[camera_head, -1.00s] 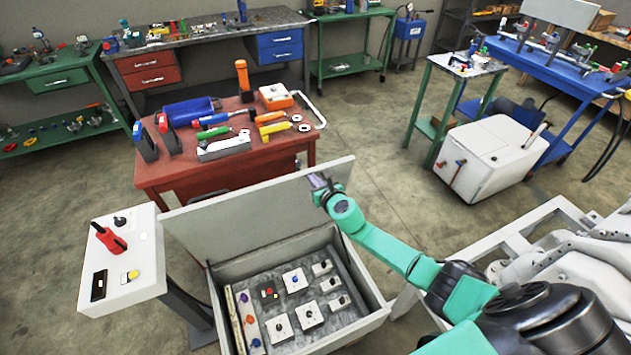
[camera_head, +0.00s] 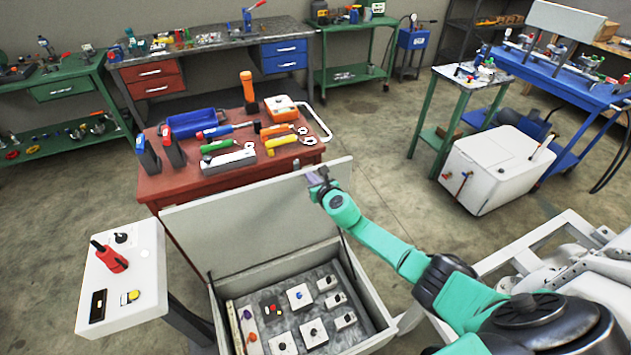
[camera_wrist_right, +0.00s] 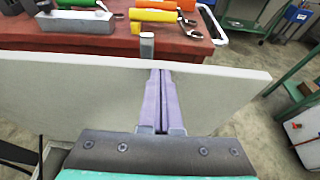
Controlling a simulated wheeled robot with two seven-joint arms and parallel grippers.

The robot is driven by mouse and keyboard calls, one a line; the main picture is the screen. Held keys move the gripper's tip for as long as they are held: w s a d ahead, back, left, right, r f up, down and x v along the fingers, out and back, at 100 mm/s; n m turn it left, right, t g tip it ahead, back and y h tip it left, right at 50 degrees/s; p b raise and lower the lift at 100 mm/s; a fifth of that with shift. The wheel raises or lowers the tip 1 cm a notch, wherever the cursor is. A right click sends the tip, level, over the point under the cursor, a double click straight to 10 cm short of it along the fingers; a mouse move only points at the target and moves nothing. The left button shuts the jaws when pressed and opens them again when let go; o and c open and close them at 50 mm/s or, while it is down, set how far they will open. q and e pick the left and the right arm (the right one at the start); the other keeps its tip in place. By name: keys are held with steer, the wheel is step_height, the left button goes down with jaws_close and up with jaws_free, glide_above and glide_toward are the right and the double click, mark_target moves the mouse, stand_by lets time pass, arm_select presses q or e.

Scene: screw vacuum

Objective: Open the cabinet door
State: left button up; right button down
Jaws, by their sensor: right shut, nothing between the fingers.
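The cabinet (camera_head: 377,308) is a light grey box with several switches and buttons inside. Its door (camera_head: 240,225) stands raised at the box's far side, so the inside lies open to view. My right gripper (camera_head: 318,180) is at the door's upper right part. In the right wrist view my right gripper (camera_wrist_right: 161,85) has its fingers together, with the door panel (camera_wrist_right: 70,95) right behind them. Whether the fingertips touch the door is hard to tell. My left gripper is not in view.
A red table (camera_head: 165,188) with tools stands just behind the door. A white control panel (camera_head: 140,285) with a red handle stands left of the cabinet. A white tank (camera_head: 490,170) is at the right. Floor between is clear.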

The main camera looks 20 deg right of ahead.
steer(key=p+v, duration=0.5)
steer(key=v, duration=0.9)
steer(key=s+d+f+m+g+h+b, duration=0.1)
steer(key=s+d+f+m+g, duration=0.2)
steer(key=s+f+m, duration=0.45)
steer(key=s+d+f+m+g+b, duration=0.25)
steer(key=f+m, duration=0.25)
steer(key=f, duration=0.6)
steer(key=s+d+f+m+g+h, duration=0.1)
steer(key=s+d+f+m+g, duration=0.15)
steer(key=s+f+m, duration=0.55)
steer(key=s+a+f+m+g+y+b, duration=0.1)
steer(key=s+a+f+m+g, duration=0.1)
steer(key=s+f+m, duration=0.4)
steer(key=s+a+f+m+g+y+b, duration=0.1)
steer(key=s+a+f+m, duration=0.4)
steer(key=s+f, duration=0.6)
steer(key=s+m+g+b, duration=0.1)
steer(key=s+m+g, duration=0.1)
steer(key=s, duration=0.4)
steer(key=shift+f, duration=0.2)
